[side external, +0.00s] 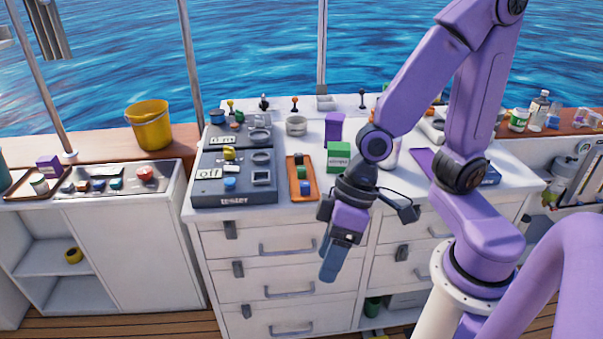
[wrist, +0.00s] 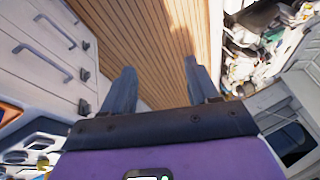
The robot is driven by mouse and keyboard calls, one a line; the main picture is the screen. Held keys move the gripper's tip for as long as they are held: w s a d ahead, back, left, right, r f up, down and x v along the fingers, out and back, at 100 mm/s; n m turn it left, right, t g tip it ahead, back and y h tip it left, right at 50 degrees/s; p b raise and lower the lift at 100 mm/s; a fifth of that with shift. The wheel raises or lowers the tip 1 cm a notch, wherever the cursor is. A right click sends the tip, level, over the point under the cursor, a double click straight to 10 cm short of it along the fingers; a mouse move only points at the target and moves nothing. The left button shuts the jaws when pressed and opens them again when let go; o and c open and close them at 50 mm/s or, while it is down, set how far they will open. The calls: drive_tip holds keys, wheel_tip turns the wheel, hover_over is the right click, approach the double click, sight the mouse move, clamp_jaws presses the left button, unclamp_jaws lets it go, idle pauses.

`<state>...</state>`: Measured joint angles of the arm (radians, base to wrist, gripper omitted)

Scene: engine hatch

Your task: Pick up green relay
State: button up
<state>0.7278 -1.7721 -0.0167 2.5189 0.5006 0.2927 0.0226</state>
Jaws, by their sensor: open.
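A small green block, which looks like the green relay (side external: 303,172), sits in the narrow orange tray (side external: 312,190) on the white counter, between a dark block and a blue-grey one. My gripper (side external: 329,272) hangs in front of the drawers, below counter height, pointing down, to the right of and below the tray. The wrist view shows its two fingers (wrist: 160,78) apart with nothing between them, over the wooden floor. The relay is not visible in the wrist view.
A dark switch panel (side external: 236,175) with several buttons lies left of the tray. A purple box (side external: 333,128) and a white ring-shaped item (side external: 296,125) stand behind it. Drawer handles (side external: 288,248) stick out near my gripper. A yellow bucket (side external: 149,124) stands on the left ledge.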

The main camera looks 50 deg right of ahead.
drive_tip(key=w+f+m+t, duration=0.4)
drive_tip(key=w+m, duration=0.2)
drive_tip(key=w, duration=0.3)
drive_tip(key=m+t+h, duration=0.5)
drive_tip(key=m+h, duration=0.4)
drive_tip(key=h, duration=0.5)
approach(302, 169)
drive_tip(key=shift+x, duration=4.1)
clamp_jaws()
